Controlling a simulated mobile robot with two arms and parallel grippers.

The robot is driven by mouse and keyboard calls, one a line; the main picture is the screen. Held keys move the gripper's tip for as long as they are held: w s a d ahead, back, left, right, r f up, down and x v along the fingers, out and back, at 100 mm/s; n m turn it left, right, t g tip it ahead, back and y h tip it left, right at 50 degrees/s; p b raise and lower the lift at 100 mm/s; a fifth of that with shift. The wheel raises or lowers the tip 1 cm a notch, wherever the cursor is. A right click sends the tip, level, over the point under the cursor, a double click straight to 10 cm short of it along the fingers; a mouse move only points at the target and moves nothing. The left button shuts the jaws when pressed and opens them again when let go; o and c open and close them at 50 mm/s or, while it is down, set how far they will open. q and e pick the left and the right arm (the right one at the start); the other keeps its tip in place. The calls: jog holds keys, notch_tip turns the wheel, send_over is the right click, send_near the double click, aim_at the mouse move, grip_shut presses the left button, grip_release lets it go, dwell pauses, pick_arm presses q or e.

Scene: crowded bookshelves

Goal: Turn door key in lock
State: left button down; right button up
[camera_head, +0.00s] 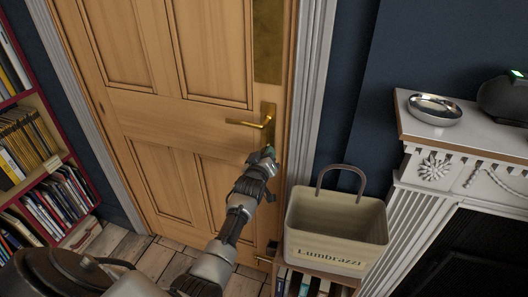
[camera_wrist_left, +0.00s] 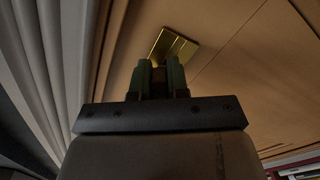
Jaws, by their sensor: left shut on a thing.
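The wooden door (camera_head: 160,125) is shut in its white frame. Its brass lever handle (camera_head: 248,123) points left from a brass lock plate (camera_head: 268,112). My left gripper (camera_head: 266,153) is at the lower end of this plate, just below the lever. In the left wrist view the gripper (camera_wrist_left: 160,72) has its two fingers close together in front of the brass plate (camera_wrist_left: 180,48). It is shut on the door key, which the fingers almost wholly hide. I cannot tell the key's angle or depth in the lock. My right gripper is out of view.
A cream basket (camera_head: 335,232) stands on a low bookcase right of the door. A white mantelpiece (camera_head: 480,135) with a metal bowl (camera_head: 435,108) is farther right. A red bookshelf (camera_head: 75,160) full of books is at left.

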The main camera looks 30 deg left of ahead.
pick_arm(q)
jog(key=shift+d+f+m, duration=0.2)
jog(key=shift+m, duration=0.5)
jog(key=m, duration=0.5)
jog(key=shift+a+f+b, duration=0.2)
jog(key=shift+b, duration=0.15)
jog(key=c, duration=1.5)
grip_release()
jog(key=o, duration=0.5)
jog(key=shift+w, duration=0.25)
jog(key=shift+s, duration=0.15)
jog(key=shift+s, duration=0.15)
jog(key=v, duration=1)
jog(key=shift+s+d+f, duration=0.1)
jog(key=shift+s, duration=0.1)
